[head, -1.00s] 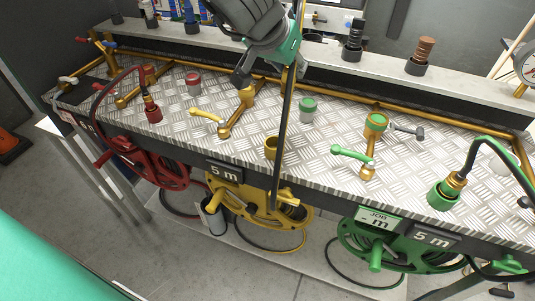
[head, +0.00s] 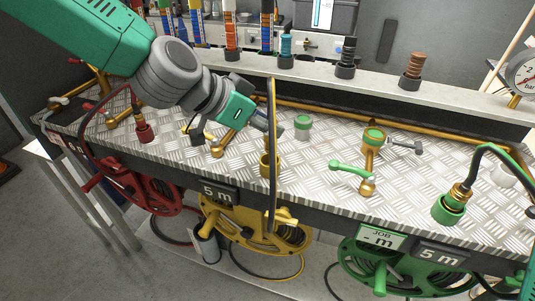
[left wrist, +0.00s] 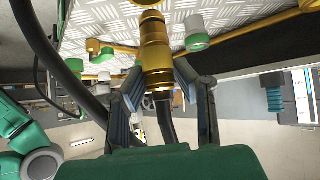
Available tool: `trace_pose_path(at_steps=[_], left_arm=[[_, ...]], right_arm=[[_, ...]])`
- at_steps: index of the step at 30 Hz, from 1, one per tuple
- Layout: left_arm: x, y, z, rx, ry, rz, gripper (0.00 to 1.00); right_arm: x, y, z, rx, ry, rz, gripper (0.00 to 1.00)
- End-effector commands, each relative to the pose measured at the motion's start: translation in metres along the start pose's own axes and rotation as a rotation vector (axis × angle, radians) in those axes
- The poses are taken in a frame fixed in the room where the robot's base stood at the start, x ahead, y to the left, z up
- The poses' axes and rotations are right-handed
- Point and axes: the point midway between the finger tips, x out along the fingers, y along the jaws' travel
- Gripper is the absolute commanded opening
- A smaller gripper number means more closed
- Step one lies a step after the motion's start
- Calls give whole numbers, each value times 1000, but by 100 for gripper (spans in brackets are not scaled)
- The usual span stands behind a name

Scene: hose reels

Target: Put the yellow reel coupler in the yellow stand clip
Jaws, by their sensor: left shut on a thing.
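My left gripper (head: 265,122) comes in from the upper left. It is shut on the yellow reel coupler (left wrist: 156,55), a gold cylinder between the two fingers in the left wrist view. The black hose (head: 272,190) runs down past the front edge to the yellow reel (head: 250,228). My right gripper is not in view.
A green lever valve (head: 358,178) and the green coupler (head: 449,208) in its clip stand to the right. The red coupler (head: 145,132) is to the left. A white pot with green top (head: 303,123) stands behind the clip. The right of the bench has open plate.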

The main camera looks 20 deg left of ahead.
Motion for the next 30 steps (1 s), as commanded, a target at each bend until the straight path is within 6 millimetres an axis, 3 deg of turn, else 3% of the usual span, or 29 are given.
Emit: trace_pose_path(at_steps=[12,24,25,26,30], left_arm=[[34,-2,38,-2,1,0,0],[37,-2,42,0,2,-2,0],[37,-2,42,0,1,-2,31],[37,-2,42,-1,1,-2,41],[36,-2,41,0,2,-2,45]], right_arm=[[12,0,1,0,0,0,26],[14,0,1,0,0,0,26],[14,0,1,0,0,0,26],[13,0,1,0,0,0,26],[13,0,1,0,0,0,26]])
